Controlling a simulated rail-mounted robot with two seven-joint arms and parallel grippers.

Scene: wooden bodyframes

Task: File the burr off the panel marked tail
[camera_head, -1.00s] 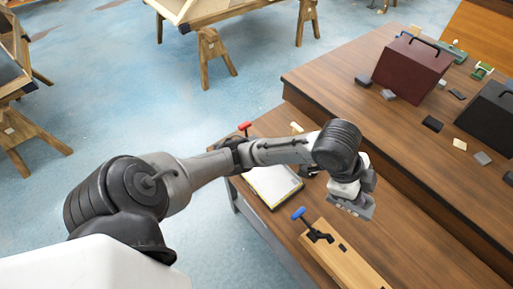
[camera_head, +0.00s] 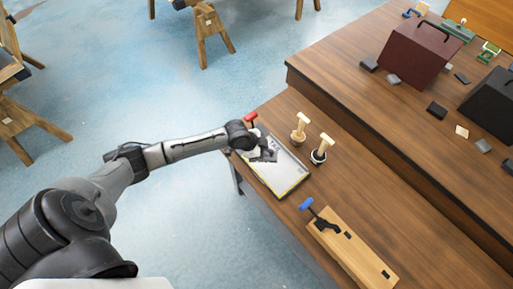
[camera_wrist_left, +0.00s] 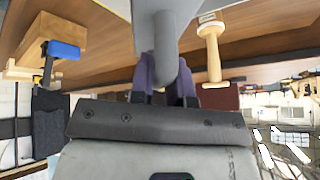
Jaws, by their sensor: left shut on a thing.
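A pale grey panel with a yellow edge (camera_head: 283,181) lies flat on the near bench. Its marking is too small and partly covered to read. My left gripper (camera_head: 266,154) is over the panel's far left part, beside a red-handled clamp (camera_head: 250,118). In the left wrist view the left gripper (camera_wrist_left: 165,84) is shut on a grey bar-like thing (camera_wrist_left: 164,38), which I cannot identify. Whether it touches the panel is hidden. No burr can be made out. My right gripper is not in view.
Two wooden-handled tools (camera_head: 300,127) (camera_head: 321,148) stand right of the panel. A wooden board (camera_head: 350,246) with a blue-handled clamp (camera_head: 308,204) lies nearer. A dark red box (camera_head: 416,58), a black box (camera_head: 490,105) and small blocks are on the right bench. Trestles stand behind.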

